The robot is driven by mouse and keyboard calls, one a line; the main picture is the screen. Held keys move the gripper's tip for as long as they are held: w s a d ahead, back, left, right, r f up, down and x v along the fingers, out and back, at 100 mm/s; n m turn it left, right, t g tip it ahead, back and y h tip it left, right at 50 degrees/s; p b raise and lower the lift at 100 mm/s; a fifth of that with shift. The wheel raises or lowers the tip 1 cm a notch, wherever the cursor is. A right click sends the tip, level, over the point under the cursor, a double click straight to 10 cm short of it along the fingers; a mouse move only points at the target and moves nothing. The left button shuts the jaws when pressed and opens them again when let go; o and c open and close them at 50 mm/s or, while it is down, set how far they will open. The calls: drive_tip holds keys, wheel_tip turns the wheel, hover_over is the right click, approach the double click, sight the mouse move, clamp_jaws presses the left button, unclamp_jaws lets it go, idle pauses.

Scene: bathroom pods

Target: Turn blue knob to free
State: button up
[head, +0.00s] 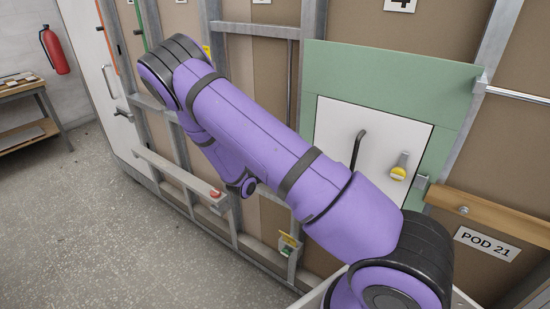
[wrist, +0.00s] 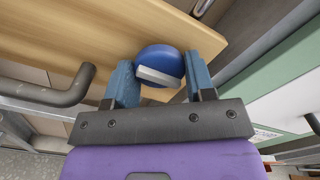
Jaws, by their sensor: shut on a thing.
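The blue knob (wrist: 158,57) is round, with a white bar across its face, and shows in the wrist view between my fingers. The white bar is slightly tilted in that picture, its right end lower. My gripper (wrist: 160,64) has its two blue fingers on either side of the knob and is shut on it. In the head view my purple arm crosses the middle, and I cannot make out the knob or the fingertips there. No label for the free position can be read.
A bent metal handle (wrist: 68,92) is left of my fingers, and a wooden board (wrist: 75,28) lies behind the knob. Open grey floor (head: 120,240) is at left.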

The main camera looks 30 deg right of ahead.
drive_tip(key=shift+n, duration=0.3)
drive_tip(key=o, duration=0.9)
drive_tip(key=shift+a, duration=0.1)
drive_tip(key=v, duration=1)
drive_tip(key=shift+s+a, duration=0.15)
drive_tip(key=shift+a, duration=0.2)
drive_tip(key=shift+r, duration=0.15)
